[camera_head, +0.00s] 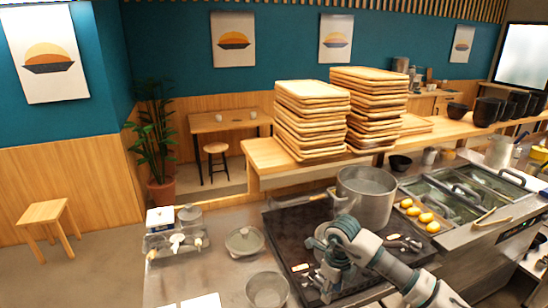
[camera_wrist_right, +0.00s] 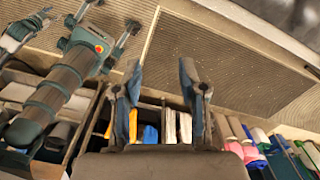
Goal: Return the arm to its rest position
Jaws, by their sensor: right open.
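My right arm (camera_head: 400,275) comes in from the lower right of the head view and bends over the dark cooktop (camera_head: 285,228). My right gripper (camera_head: 318,286) points down at the near part of the cooktop, partly hidden by its own wrist. In the right wrist view the two fingers (camera_wrist_right: 160,88) stand apart, with nothing between them. My left gripper does not show in the head view.
A large steel pot (camera_head: 365,205) stands just behind my right arm. Yellow items (camera_head: 425,217) lie right of the pot. Stacked wooden trays (camera_head: 311,120) stand on the shelf behind.

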